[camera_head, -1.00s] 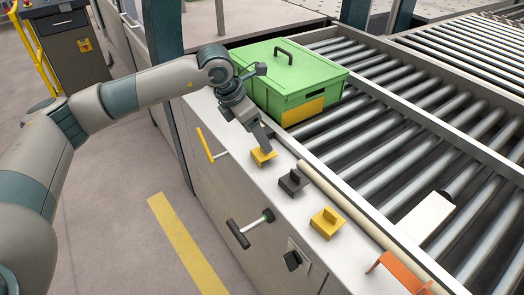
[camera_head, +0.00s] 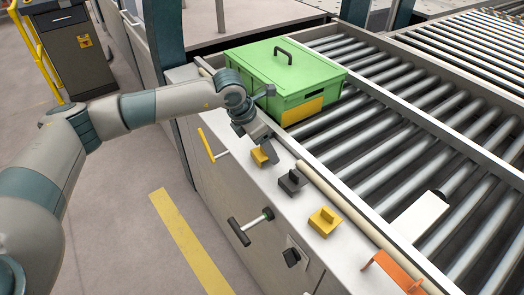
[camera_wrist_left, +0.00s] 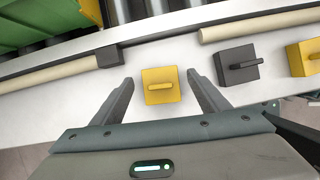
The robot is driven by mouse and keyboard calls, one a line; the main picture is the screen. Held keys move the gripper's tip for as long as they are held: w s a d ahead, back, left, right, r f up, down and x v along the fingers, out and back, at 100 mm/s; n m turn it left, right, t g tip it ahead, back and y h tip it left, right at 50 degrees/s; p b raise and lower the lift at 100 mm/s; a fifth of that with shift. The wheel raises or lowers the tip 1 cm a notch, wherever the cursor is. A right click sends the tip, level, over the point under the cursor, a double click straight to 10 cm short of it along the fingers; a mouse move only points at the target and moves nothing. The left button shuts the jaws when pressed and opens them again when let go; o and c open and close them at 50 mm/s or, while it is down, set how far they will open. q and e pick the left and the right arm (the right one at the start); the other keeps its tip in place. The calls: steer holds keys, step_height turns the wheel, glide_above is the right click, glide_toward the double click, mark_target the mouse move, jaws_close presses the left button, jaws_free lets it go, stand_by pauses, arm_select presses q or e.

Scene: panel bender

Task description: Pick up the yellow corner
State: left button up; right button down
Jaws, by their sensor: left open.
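Two yellow corner pieces lie on the light ledge. The nearer one to my gripper is a yellow corner (camera_head: 262,155) just below the left gripper, and it also shows in the left wrist view (camera_wrist_left: 160,86). The other yellow corner (camera_head: 325,221) lies further right along the ledge and is cut by the right edge of the left wrist view (camera_wrist_left: 304,58). My left gripper (camera_head: 268,149) is open, and in the left wrist view its fingers (camera_wrist_left: 159,95) stand on either side of the first yellow corner with gaps. My right gripper is not in view.
A dark grey corner (camera_head: 291,181) lies between the two yellow ones. A green lidded box (camera_head: 286,78) stands behind the gripper on the roller conveyor (camera_head: 392,118). An orange bracket (camera_head: 396,272) is at the lower right. Handles stick out from the cabinet front.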

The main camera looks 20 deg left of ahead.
arm_select(q)
steer(key=c, duration=1.1)
steer(key=shift+r, duration=0.2)
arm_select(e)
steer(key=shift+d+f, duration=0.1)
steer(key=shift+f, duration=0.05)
